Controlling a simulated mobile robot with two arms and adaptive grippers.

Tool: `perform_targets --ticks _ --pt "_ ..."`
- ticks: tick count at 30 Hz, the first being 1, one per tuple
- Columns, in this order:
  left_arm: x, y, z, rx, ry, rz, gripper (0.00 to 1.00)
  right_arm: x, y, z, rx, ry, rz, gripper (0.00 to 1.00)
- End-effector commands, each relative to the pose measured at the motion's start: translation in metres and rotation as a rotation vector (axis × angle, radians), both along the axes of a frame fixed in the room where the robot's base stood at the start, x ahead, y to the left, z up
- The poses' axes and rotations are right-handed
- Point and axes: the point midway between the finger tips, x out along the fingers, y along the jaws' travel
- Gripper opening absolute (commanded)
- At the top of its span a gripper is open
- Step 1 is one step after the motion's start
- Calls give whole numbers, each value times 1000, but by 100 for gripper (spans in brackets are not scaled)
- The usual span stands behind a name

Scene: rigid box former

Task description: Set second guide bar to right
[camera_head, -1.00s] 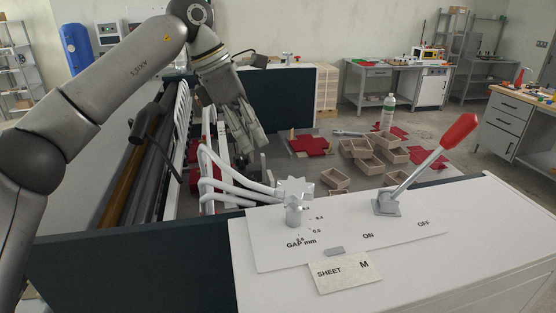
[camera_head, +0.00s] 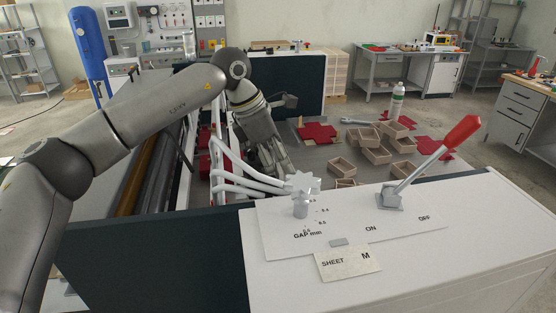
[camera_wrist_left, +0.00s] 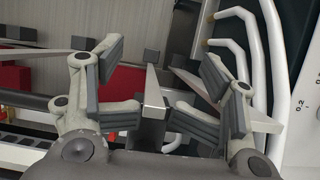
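My left gripper (camera_head: 272,160) reaches down over the machine bed, behind the white curved tubes. In the left wrist view its fingers (camera_wrist_left: 158,75) are apart. Between them stands a narrow grey upright piece (camera_wrist_left: 152,88) with a dark block at its foot, perhaps part of a guide bar; I cannot tell which bar. No clear contact with the fingers shows. In the head view my gripper and arm hide the guide bars. My right gripper is not in view.
A control panel (camera_head: 345,240) with a star knob (camera_head: 303,183) and a red-handled lever (camera_head: 440,150) is in front. Cardboard trays (camera_head: 375,155), red blanks (camera_head: 318,133) and a bottle (camera_head: 397,101) are on the grey table.

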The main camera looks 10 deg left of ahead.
Motion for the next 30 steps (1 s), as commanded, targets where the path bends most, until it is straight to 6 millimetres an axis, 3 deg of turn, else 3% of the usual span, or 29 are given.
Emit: perform_targets --ticks 1,8,21,30 --pt "-1 1 -6 6 9 2 48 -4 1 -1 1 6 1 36" --pt "0 1 -5 4 6 2 20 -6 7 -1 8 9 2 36" --pt "28 11 -1 1 0 0 19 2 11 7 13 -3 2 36" --pt "30 12 1 -1 -6 -1 20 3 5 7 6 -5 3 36"
